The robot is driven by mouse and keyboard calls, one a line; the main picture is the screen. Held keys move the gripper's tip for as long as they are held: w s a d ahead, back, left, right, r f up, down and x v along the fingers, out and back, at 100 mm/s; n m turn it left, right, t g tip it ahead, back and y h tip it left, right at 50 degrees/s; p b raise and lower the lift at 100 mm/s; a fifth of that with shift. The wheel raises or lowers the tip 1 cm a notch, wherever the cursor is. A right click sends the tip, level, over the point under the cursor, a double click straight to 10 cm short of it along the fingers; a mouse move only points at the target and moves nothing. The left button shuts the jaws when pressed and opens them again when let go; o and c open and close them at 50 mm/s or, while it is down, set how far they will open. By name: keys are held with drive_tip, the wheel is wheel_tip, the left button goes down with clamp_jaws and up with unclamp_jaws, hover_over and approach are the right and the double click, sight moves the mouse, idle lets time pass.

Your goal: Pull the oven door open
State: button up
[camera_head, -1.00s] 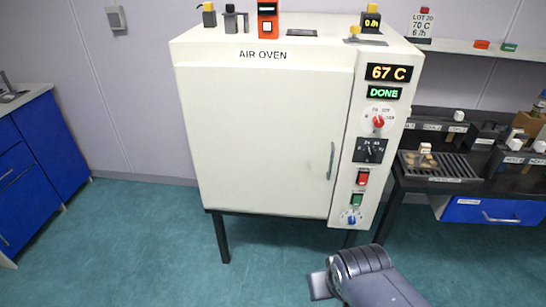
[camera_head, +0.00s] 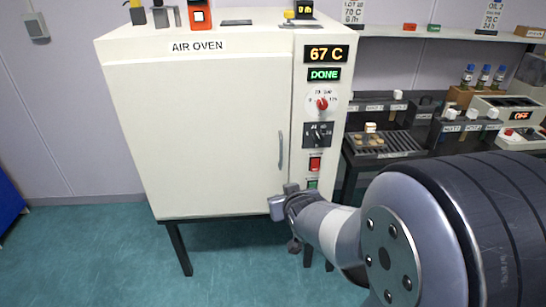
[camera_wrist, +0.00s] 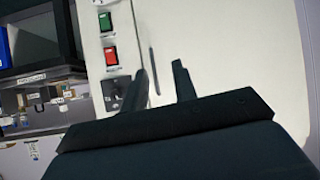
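The white air oven (camera_head: 205,120) stands on dark legs, with its door shut. Its slim grey handle (camera_head: 281,150) is upright near the door's right edge. My gripper (camera_head: 284,202) is in front of the oven's lower right, below the handle in the head view. In the wrist view my gripper (camera_wrist: 160,67) has its two fingers apart, with nothing held. The handle (camera_wrist: 152,67) shows as a thin bar between the fingertips in that picture, beyond them. I cannot tell the distance left between them.
The control panel (camera_head: 319,125) right of the door reads 67 C and DONE, with a red switch (camera_head: 315,163). A dark bench with a slotted rack (camera_head: 395,145) stands to the right. Open green floor (camera_head: 95,250) lies in front and left.

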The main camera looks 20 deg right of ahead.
drive_tip(key=w+d+f+t+b, duration=0.1)
drive_tip(key=w+d+t+b, duration=0.15)
drive_tip(key=w, duration=0.25)
drive_tip(key=w+d+f+t+b, duration=0.2)
drive_tip(key=w+d+t, duration=0.1)
drive_tip(key=w, duration=0.3)
drive_tip(key=t, duration=0.1)
hover_over(281, 167)
drive_tip(key=shift+w+d+r+y+p, duration=0.1)
drive_tip(key=shift+w+y+p, duration=0.25)
drive_tip(key=shift+y+p, duration=0.05)
drive_tip(key=shift+c, duration=0.4)
clamp_jaws()
